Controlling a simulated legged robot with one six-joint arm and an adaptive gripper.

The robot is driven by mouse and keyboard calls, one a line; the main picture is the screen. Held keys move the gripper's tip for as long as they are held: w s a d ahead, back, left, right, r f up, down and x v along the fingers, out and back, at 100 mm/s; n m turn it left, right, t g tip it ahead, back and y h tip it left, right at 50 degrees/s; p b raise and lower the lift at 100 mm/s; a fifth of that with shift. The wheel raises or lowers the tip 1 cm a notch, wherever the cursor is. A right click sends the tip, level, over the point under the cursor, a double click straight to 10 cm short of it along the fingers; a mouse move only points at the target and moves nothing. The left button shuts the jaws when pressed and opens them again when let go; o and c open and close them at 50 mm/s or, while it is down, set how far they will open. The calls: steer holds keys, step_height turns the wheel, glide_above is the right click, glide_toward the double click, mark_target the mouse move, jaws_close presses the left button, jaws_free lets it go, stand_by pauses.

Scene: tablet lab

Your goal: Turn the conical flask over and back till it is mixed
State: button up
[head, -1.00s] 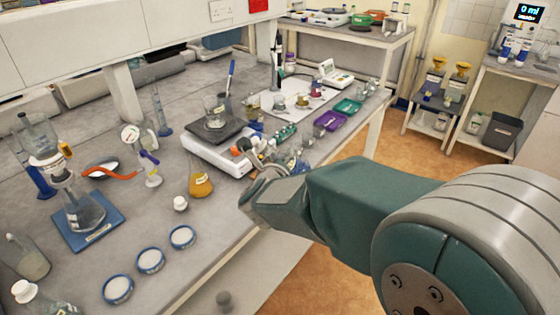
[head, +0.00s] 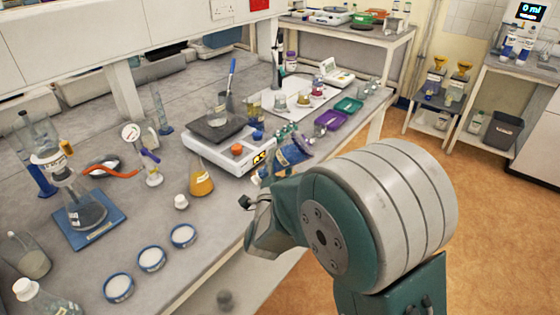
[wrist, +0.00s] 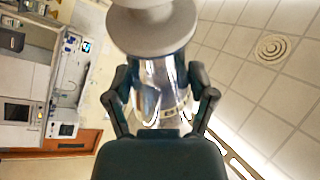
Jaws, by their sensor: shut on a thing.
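My gripper (head: 270,178) is shut on a conical flask (head: 292,152) with blue contents, held tilted in the air at the bench's front edge. In the wrist view, my gripper (wrist: 161,104) has a finger on each side of the clear, shiny flask (wrist: 160,82). A pale round stopper-like piece (wrist: 150,32) covers its upper part there. My wrist partly hides the fingers in the head view. I cannot tell how well mixed the contents are.
Three blue-rimmed dishes (head: 151,258) lie nearer the front. Purple (head: 331,120) and green (head: 348,105) trays lie beyond. Open floor (head: 480,220) is right.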

steer(key=shift+n, duration=0.3)
steer(key=m+g, duration=0.1)
steer(key=m, duration=0.2)
steer(key=m+g+h, duration=0.1)
steer(key=m, duration=0.3)
steer(key=shift+r, duration=0.2)
steer(key=m+g, duration=0.1)
steer(key=m, duration=0.2)
steer(key=m+g, duration=0.1)
steer(key=m, duration=0.2)
steer(key=shift+r+g+y, duration=0.1)
steer(key=shift+g+y, duration=0.2)
steer(key=m+y, duration=0.1)
steer(key=m, duration=0.1)
steer(key=shift+m+g, duration=0.3)
steer(key=shift+g, duration=0.1)
steer(key=m+g+y, duration=0.1)
steer(key=m, duration=0.1)
steer(key=shift+d+m+y, duration=0.15)
steer(key=shift+m+y, duration=0.15)
steer(key=shift+m, duration=0.1)
steer(key=m+y, duration=0.3)
steer(key=m, duration=0.1)
steer(key=shift+m+g, duration=0.3)
steer(key=shift+g, duration=0.1)
